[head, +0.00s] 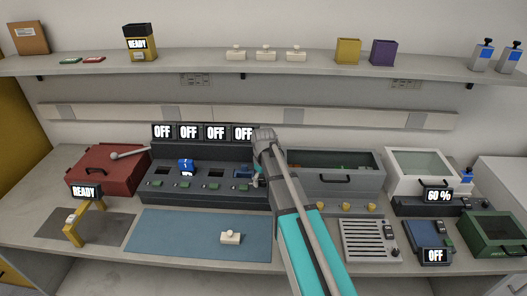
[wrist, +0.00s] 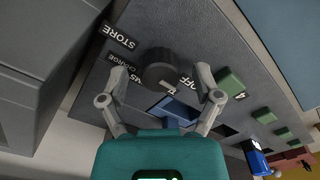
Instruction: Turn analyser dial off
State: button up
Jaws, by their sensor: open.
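A dark round dial (wrist: 160,68) shows in the wrist view on a grey panel, with STORE, CHARGE and OFF labels around it. Another label is partly covered. I cannot tell which label the dial points to. My gripper (wrist: 161,80) is open, with one finger on each side of the dial; I cannot tell whether they touch it. In the head view my gripper (head: 258,178) is at the right end of the dark multi-bay unit (head: 215,199), and my arm hides the dial. Several displays (head: 189,132) above this unit read OFF.
A grey open-topped box (head: 335,181) stands close to the right of my arm. A blue device (head: 186,167) stands in the dark unit. A blue mat (head: 165,235) with a small cream block (head: 230,238) lies in front. A red case (head: 105,170) is at left.

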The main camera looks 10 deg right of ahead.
aim_at(264, 180)
jog(key=m, duration=1.2)
jog(key=shift+m, duration=0.3)
jog(key=m, duration=0.5)
jog(key=shift+m, duration=0.3)
jog(key=m, duration=0.6)
jog(key=shift+r+p, duration=0.35)
jog(key=shift+p, duration=0.05)
notch_tip(264, 180, up, 13)
jog(key=p, duration=1.3)
jog(key=shift+s, duration=0.1)
dwell(0.5)
